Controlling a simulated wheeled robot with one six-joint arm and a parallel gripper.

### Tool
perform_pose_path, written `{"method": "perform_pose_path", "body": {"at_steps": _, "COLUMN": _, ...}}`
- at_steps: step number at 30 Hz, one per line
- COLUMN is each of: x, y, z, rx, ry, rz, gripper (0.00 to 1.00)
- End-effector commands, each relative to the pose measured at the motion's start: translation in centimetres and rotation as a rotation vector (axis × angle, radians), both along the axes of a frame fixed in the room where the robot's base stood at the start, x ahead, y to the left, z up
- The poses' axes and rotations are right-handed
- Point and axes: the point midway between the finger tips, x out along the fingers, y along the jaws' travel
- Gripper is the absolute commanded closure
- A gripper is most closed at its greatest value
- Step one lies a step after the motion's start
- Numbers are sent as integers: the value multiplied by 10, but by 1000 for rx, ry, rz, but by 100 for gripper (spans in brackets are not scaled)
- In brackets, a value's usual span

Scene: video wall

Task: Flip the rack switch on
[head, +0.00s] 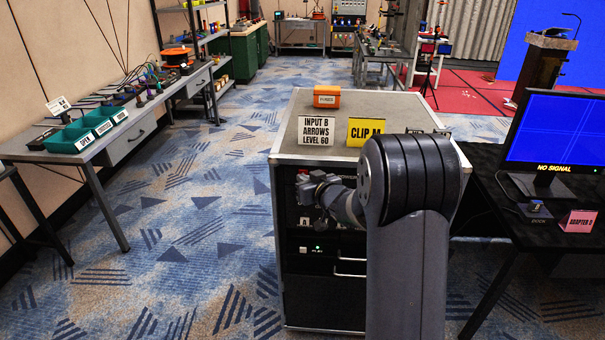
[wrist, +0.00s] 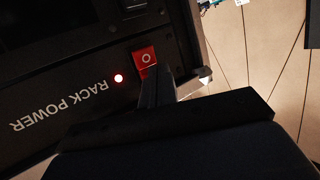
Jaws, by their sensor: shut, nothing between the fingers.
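The rack switch (wrist: 145,58) is a red rocker marked with a circle, on a dark panel in the wrist view. In the head view my gripper is at the upper front of the rack (head: 325,262), where the switch is not clear to see.
On the rack top are an orange box (head: 327,97), a white sign (head: 319,132) and a yellow CLIP sign (head: 365,131). A black table with a NO SIGNAL monitor (head: 556,130) stands close at right. Open carpet lies left of the rack, before a bench with green bins (head: 69,139).

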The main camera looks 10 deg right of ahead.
Motion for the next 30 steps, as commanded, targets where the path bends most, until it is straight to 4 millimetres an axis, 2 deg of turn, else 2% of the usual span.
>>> {"method": "perform_pose_path", "body": {"at_steps": 11, "x": -1, "y": 0, "z": 0, "rx": 0, "ry": -1, "rz": 0, "gripper": 100}}
{"method": "perform_pose_path", "body": {"at_steps": 21, "x": -14, "y": 4, "z": -5, "rx": -1, "ry": -1, "rz": 0, "gripper": 100}}
{"method": "perform_pose_path", "body": {"at_steps": 30, "x": -15, "y": 5, "z": -5, "rx": 0, "ry": -1, "rz": 0, "gripper": 100}}
